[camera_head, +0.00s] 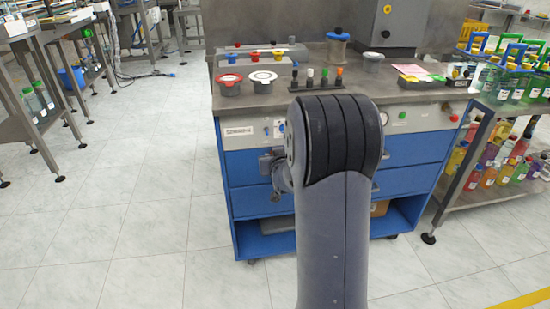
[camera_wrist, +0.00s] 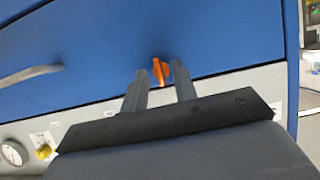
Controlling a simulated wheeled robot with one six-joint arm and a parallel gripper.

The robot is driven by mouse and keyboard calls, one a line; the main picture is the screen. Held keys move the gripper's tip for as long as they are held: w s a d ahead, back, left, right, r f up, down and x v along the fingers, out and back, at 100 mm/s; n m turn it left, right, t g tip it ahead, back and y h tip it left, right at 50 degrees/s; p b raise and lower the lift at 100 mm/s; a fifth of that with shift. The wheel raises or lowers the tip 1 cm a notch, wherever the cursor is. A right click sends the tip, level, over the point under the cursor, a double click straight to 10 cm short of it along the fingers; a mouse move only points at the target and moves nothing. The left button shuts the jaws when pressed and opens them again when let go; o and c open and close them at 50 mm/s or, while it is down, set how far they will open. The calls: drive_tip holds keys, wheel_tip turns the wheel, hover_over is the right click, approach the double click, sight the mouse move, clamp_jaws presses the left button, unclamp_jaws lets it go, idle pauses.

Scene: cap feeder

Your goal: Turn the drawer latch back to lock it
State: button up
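The orange drawer latch (camera_wrist: 161,71) shows in the wrist view at the lower edge of a blue drawer front (camera_wrist: 115,45), close to the seam with a pale panel. Its handle stands roughly upright in the picture, slightly tilted. My gripper (camera_wrist: 160,81) is open, with one finger to each side of the latch. A gap shows between the latch and each finger; I cannot tell whether the tips reach its depth. In the head view my gripper (camera_head: 272,163) is at the left front of the blue cabinet (camera_head: 240,168), partly hidden by my arm. The latch is hidden there.
The wrist view shows a drawer handle (camera_wrist: 30,74), a yellow knob (camera_wrist: 44,152) and a gauge (camera_wrist: 12,153). The worktop (camera_head: 300,97) above holds jars and caps. A bottle rack (camera_head: 490,165) stands at the right.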

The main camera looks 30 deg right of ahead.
drive_tip(key=p+v, duration=0.2)
drive_tip(key=v, duration=0.8)
drive_tip(key=shift+s+a+r, duration=0.15)
drive_tip(key=shift+s, duration=0.2)
drive_tip(key=shift+w, duration=0.1)
drive_tip(key=b+x, duration=0.1)
drive_tip(key=x, duration=0.9)
drive_tip(key=shift+w+b, duration=0.25)
drive_tip(key=shift+b, duration=0.1)
